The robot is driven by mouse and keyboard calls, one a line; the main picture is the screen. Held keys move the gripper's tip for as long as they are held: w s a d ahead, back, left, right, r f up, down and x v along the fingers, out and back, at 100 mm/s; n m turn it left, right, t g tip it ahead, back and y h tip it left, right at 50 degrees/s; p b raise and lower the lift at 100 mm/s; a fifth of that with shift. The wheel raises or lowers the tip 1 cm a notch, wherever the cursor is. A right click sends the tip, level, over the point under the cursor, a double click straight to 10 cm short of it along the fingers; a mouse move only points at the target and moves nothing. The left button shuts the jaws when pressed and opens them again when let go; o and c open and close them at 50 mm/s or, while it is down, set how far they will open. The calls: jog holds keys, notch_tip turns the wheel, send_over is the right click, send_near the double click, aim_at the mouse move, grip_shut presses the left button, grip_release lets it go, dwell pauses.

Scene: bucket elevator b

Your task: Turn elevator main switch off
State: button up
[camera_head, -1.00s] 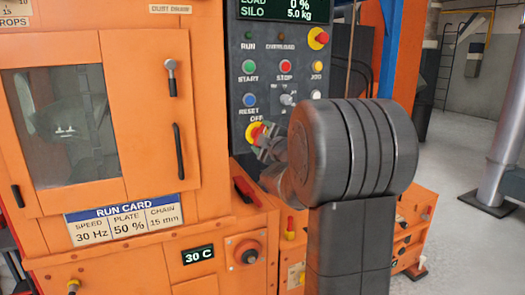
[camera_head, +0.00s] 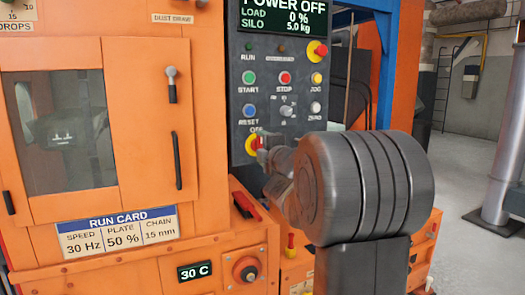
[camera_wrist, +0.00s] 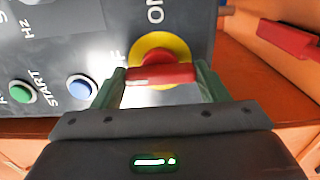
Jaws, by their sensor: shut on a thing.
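The main switch is a red handle on a yellow disc, low on the dark control panel in the head view (camera_head: 251,145). In the wrist view its red bar (camera_wrist: 160,74) lies crosswise between my fingers, in line with the partly hidden OFF label at left; ON is above. My gripper (camera_head: 264,150) is shut on the handle, one green finger at each end of it in the wrist view (camera_wrist: 161,80). The panel display (camera_head: 284,17) reads POWER OFF. My wrist hides the area right of the switch in the head view.
The green START button (camera_head: 249,78), red STOP button (camera_head: 285,77) and blue RESET button (camera_head: 249,110) are above the switch. A red handle (camera_head: 245,206) sticks out below. The orange cabinet door (camera_head: 150,125) is left. Open floor (camera_head: 455,190) lies right.

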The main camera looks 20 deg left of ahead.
jog(key=o, duration=1)
jog(key=p+v, duration=0.2)
jog(key=v, duration=1.1)
jog(key=shift+s+d, duration=0.25)
jog(key=shift+d, duration=0.05)
jog(key=b+x, duration=0.2)
jog(key=x, duration=1.2)
jog(key=shift+s+d, duration=0.1)
